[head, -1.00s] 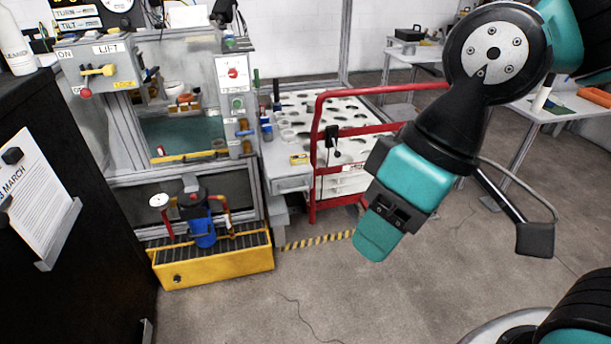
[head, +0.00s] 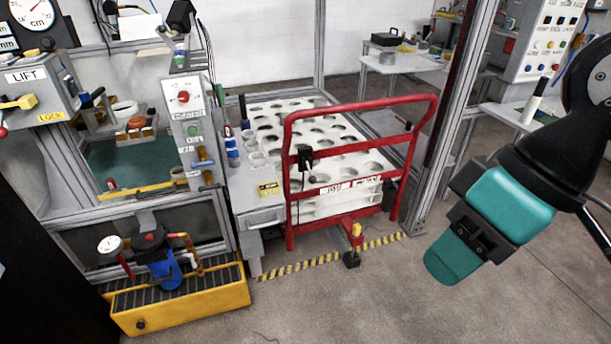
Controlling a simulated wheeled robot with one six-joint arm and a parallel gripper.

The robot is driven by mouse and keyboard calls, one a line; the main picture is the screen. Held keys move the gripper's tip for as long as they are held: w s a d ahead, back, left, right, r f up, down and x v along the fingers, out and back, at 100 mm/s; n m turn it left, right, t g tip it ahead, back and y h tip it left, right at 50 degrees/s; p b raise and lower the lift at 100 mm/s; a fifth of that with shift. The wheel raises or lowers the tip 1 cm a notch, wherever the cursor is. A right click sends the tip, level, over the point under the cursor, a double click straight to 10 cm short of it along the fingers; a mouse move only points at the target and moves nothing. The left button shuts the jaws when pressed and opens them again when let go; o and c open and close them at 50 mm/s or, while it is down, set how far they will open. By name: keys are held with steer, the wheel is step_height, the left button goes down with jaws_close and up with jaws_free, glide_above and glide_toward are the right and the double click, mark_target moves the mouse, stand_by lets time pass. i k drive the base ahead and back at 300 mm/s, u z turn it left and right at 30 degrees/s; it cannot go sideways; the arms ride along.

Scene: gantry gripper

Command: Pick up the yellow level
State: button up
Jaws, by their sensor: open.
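A long thin yellow bar (head: 143,190), which looks like the yellow level, lies along the front ledge of the machine's window at the left. It is small in the picture, and no markings on it can be read. My gripper (head: 452,262) hangs at the right, with teal and black parts pointing down and left. It is open, with nothing seen in it, and is far from the yellow bar, with the red gate between them in the picture.
A red rail gate (head: 360,105) stands before a white table with round holes (head: 290,115). A yellow tray (head: 185,312) holding a blue filter (head: 163,270) is on the floor. A metal post (head: 455,110) rises at right. The floor in front is clear.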

mark_target(271, 188)
steer(key=z, duration=0.05)
steer(key=i, duration=0.7)
steer(key=u, duration=0.95)
steer(key=i, duration=1)
steer(key=u, duration=0.25)
